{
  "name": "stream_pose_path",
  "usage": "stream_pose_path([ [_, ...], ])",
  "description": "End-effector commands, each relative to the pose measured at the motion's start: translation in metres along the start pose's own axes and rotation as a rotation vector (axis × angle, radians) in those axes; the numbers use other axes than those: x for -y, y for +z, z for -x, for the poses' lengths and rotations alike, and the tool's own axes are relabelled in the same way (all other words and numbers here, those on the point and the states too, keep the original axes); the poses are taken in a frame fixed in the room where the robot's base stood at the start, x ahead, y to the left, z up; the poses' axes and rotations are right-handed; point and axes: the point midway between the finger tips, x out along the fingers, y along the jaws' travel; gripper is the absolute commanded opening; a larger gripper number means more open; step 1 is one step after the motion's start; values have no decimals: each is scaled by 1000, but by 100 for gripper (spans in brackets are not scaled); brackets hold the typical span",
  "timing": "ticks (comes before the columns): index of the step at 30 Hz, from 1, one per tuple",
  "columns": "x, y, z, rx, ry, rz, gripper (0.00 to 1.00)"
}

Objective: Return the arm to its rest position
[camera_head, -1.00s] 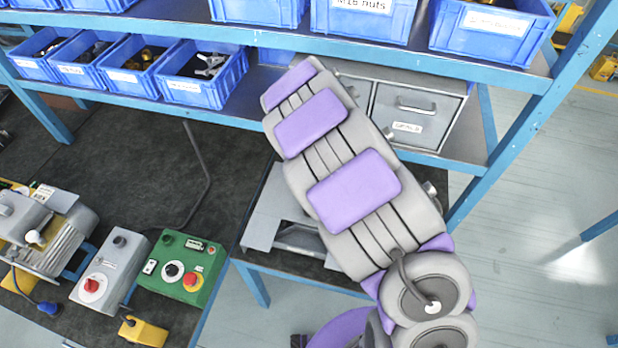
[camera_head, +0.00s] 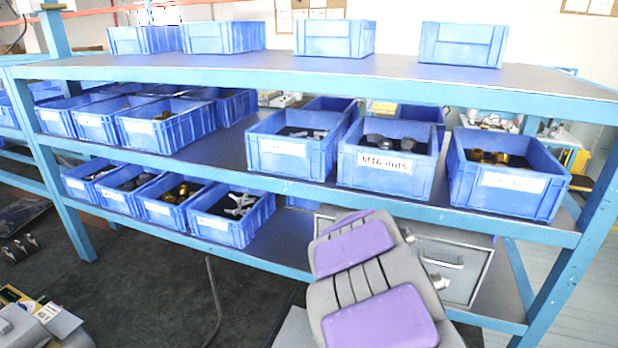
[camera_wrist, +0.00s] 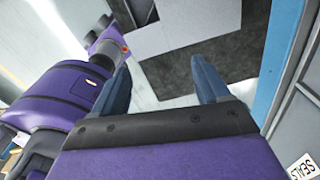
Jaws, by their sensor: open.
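My gripper (camera_wrist: 162,88) shows in the wrist view with its two blue-grey fingers spread apart and nothing between them. Past the fingers are a dark mat and pale floor. My purple and grey arm (camera_head: 380,320) rises from the bottom of the head view, in front of the shelf's lower right part. The gripper itself does not show in the head view. My own purple leg or body part (camera_wrist: 65,98) is close at the left of the wrist view.
A blue shelf rack (camera_head: 330,82) holds several blue bins, one labelled M16 nuts (camera_head: 388,165). In the wrist view, a blue post (camera_wrist: 285,50) and a grey panel (camera_wrist: 300,120) are close on the right.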

Motion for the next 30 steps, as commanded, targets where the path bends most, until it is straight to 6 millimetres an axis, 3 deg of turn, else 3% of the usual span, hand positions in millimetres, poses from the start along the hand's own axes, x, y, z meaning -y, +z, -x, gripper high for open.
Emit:
stream_pose_path([
  [6,-50,-54,32,3,29,448,75],
  [12,-107,-94,47,29,67,904,75],
  [21,-196,-146,47,95,110,1635,75],
  [25,-222,-160,42,115,118,1882,75],
  [30,-239,-170,38,129,127,2050,75],
])
